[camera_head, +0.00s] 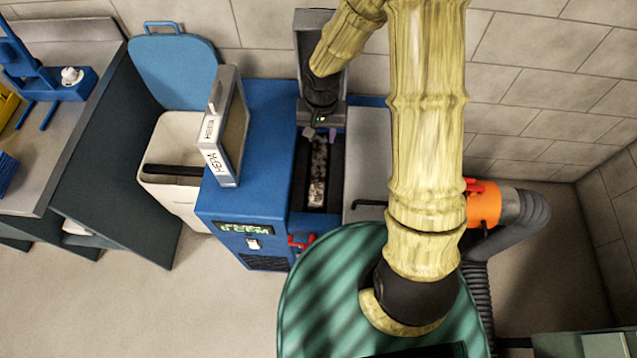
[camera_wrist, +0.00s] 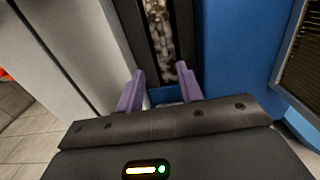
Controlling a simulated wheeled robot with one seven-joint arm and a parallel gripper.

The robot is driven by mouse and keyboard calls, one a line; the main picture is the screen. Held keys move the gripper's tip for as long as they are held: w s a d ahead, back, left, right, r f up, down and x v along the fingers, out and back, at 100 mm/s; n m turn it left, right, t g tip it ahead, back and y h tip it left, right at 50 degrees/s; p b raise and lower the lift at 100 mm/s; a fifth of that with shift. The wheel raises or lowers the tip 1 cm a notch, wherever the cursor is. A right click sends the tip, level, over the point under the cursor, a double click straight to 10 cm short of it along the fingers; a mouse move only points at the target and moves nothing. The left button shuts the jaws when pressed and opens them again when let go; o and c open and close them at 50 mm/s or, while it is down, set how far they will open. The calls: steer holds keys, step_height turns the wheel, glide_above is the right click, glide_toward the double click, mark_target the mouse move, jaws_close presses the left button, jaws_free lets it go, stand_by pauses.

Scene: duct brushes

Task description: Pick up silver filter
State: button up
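A silver-framed filter (camera_head: 224,128) with a white label reading "HEPA" stands upright on top of the blue cabinet (camera_head: 262,110), left of the open slot. Its frame and dark mesh show at the right edge of the wrist view (camera_wrist: 302,65). My gripper (camera_head: 322,134) hangs over the slot, to the right of the silver filter and apart from it. In the wrist view my two purple fingers (camera_wrist: 160,84) are spread apart with nothing held between them. A mottled grey-brown strip (camera_wrist: 160,30) lies in the slot beyond the fingertips; the strip also shows in the head view (camera_head: 317,180).
A white bin (camera_head: 165,188) with a raised blue lid (camera_head: 175,68) stands left of the cabinet. A grey panel (camera_head: 368,155) with a dark handle lies right of the slot. A workbench (camera_head: 75,70) is at far left. An orange hose collar (camera_head: 483,207) is at right.

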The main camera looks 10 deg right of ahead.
glide_above(318, 163)
steer(key=f, duration=0.4)
steer(key=d+f, duration=0.1)
steer(key=f, duration=0.1)
steer(key=shift+w+f, duration=0.25)
steer(key=shift+w, duration=0.1)
steer(key=f, duration=0.3)
steer(key=a+f, duration=0.1)
steer(key=f, duration=0.1)
steer(key=shift+s+f, duration=0.1)
steer(key=shift+s, duration=0.25)
jaws_close()
stand_by(1.1)
